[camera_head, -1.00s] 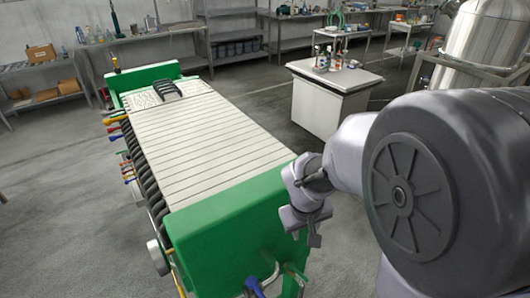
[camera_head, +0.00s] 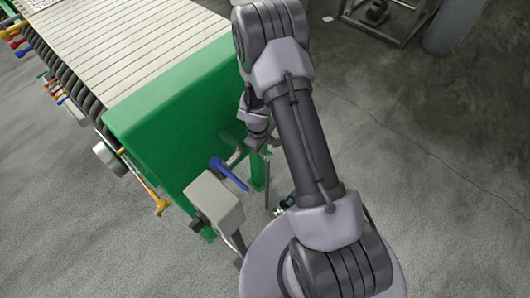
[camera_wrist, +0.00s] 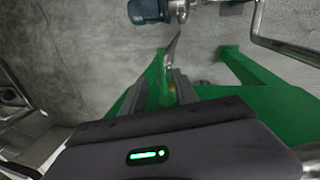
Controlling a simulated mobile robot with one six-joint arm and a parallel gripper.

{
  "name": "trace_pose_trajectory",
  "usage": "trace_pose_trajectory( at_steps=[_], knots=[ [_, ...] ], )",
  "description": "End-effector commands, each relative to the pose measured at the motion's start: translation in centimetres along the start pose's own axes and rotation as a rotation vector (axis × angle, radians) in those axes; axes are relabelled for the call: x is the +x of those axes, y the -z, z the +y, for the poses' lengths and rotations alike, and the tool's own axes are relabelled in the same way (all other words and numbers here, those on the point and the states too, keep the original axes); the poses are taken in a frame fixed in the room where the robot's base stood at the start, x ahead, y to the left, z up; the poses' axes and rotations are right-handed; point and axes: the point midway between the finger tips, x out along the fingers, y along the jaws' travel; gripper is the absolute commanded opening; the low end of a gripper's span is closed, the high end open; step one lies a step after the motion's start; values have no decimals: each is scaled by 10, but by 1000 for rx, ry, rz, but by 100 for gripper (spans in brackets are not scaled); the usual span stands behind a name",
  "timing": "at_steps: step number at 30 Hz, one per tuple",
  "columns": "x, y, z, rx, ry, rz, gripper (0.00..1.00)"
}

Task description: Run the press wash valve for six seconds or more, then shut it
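A blue lever handle (camera_head: 229,173) sits on pipework at the green end of the filter press (camera_head: 185,95). A yellow-handled valve (camera_head: 158,204) is further left. No label is readable, so I cannot tell which is the wash valve. My gripper (camera_head: 262,148) is in front of the green end, right of and above the blue lever, apart from it in the picture. In the wrist view my gripper (camera_wrist: 168,88) points down with its two fingers apart. Green frame shows between and beyond them. The blue lever is not clearly seen there.
A grey box (camera_head: 213,203) on a post stands close to the blue lever. In the wrist view a dark blue motor-like body (camera_wrist: 150,10) lies beyond the fingers, and a bent metal pipe (camera_wrist: 275,42) is at upper right. Open concrete floor (camera_head: 405,190) lies to the right.

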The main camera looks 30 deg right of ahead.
Motion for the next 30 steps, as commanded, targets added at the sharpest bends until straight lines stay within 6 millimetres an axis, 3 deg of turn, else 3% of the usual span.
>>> trace_pose_trajectory(
  at_steps=[1, 6, 16, 17, 22, 30],
  knots=[
    [12, 0, -1, 0, 0, 0, 36],
    [30, 0, 0, 1, 0, 1, 36],
    [33, 0, 0, 0, 0, 1, 36],
    [33, 0, 0, 0, 0, 1, 34],
    [33, 0, 0, 0, 0, 1, 1],
    [33, 0, 0, 1, 0, 0, 0]
  ],
)
